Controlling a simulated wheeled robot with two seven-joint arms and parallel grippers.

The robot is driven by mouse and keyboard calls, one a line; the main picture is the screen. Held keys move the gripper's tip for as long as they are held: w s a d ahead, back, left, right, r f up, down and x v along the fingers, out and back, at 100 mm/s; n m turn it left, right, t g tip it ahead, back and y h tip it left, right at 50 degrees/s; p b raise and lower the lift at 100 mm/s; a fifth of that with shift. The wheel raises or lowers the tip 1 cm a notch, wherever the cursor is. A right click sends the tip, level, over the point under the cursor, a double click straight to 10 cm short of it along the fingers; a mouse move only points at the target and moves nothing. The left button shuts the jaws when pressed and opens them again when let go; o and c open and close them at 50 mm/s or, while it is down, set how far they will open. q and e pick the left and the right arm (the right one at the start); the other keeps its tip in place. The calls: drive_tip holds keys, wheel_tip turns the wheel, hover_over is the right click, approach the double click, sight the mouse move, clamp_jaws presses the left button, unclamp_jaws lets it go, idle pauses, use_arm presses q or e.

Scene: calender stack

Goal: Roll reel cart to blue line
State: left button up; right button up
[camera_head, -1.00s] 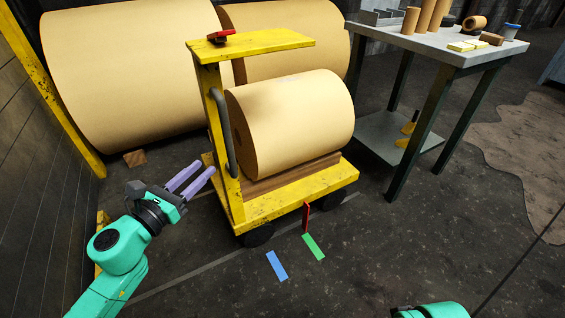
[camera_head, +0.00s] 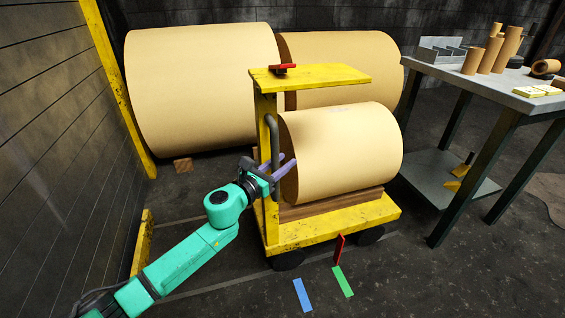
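The yellow reel cart (camera_head: 330,226) stands upright on the floor, with a large tan paper reel (camera_head: 345,155) lying on its wooden cradle. A dark handle (camera_head: 272,140) is fixed to the cart's yellow post. The blue line (camera_head: 302,295) is a short floor strip in front of the cart. A red marker (camera_head: 339,247) hangs at the cart's front edge, near a green strip (camera_head: 343,281) and right of the blue line. My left gripper (camera_head: 284,166) is at the handle and post, its purple fingers apart; whether they touch the handle is unclear. My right gripper is out of view.
Two big reels (camera_head: 205,95) lie behind the cart. A grey workbench (camera_head: 490,82) with cores stands to the right. A dark panelled wall (camera_head: 50,150) and yellow posts are on the left.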

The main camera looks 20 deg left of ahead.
use_arm(q)
clamp_jaws()
idle(1.4)
